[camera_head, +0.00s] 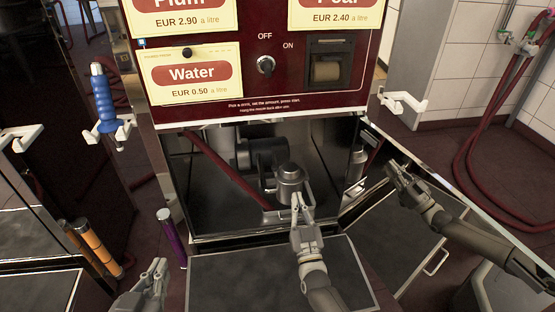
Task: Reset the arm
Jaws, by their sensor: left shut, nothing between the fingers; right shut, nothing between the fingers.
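My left gripper (157,269) is low in the head view, left of the pump's base, with its fingers pointing up. It is shut and empty, and its arm is cut off by the bottom edge. My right gripper (298,201) is in front of the open pump compartment (220,216). It is shut and empty, right at the grey metal canister (290,173) inside; I cannot tell whether they touch.
The red pump front (220,103) carries price signs, an OFF/ON knob (265,65) and white hooks at both sides. A blue-handled nozzle (103,98) hangs at the left. Orange (92,247) and purple (171,237) tubes stand below. Red hoses (480,130) hang at the right wall.

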